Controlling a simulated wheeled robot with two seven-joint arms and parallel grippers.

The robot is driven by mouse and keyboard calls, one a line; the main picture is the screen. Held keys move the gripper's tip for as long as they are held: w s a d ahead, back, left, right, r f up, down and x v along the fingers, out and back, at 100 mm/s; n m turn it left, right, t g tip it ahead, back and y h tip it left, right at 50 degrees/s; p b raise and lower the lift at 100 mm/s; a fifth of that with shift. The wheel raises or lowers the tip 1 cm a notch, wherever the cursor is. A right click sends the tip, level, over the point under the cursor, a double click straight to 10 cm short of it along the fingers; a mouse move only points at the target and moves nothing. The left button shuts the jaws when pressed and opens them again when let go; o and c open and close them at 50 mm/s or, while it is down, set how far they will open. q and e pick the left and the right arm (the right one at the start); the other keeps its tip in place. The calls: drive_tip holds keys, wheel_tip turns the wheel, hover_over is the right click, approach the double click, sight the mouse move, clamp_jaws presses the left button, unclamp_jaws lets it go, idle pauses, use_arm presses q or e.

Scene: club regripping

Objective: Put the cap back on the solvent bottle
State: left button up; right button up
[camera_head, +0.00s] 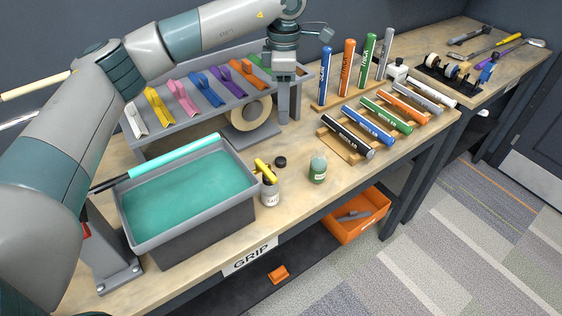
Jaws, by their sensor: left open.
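A small bottle of green liquid (318,170), which looks like the solvent bottle, stands upright on the workbench. Its top shows no black cap. A small round black cap (280,162) lies on the bench to the left of it, apart from it. My left gripper (284,76) points down at the back of the bench, in front of the right end of the grey rack. It is open and holds nothing that I can see. It is well behind the cap and the bottle, touching neither. My right gripper is not in view.
A labelled jar (270,192) with a yellow item on top stands close to the cap. A grey tub of teal liquid (190,245) with a teal-gripped shaft across it stands left. Coloured tubes (368,125) lie right on wooden racks. A tape roll (250,116) stands behind.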

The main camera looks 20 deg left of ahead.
use_arm(q)
drive_tip(key=p, duration=0.5)
hover_over(282, 160)
wheel_tip(282, 160, down, 11)
drive_tip(key=shift+d, duration=0.15)
drive_tip(key=shift+w+f, duration=0.1)
drive_tip(key=shift+f, duration=0.45)
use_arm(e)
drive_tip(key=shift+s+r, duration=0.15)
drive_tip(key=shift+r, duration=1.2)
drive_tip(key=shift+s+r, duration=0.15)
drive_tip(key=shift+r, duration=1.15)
use_arm(q)
drive_tip(key=shift+f+p, duration=0.55)
drive_tip(key=shift+p, duration=0.5)
wheel_tip(282, 160, down, 4)
drive_tip(key=shift+r+p, duration=0.2)
drive_tip(key=shift+p, duration=0.85)
drive_tip(key=shift+f, duration=0.25)
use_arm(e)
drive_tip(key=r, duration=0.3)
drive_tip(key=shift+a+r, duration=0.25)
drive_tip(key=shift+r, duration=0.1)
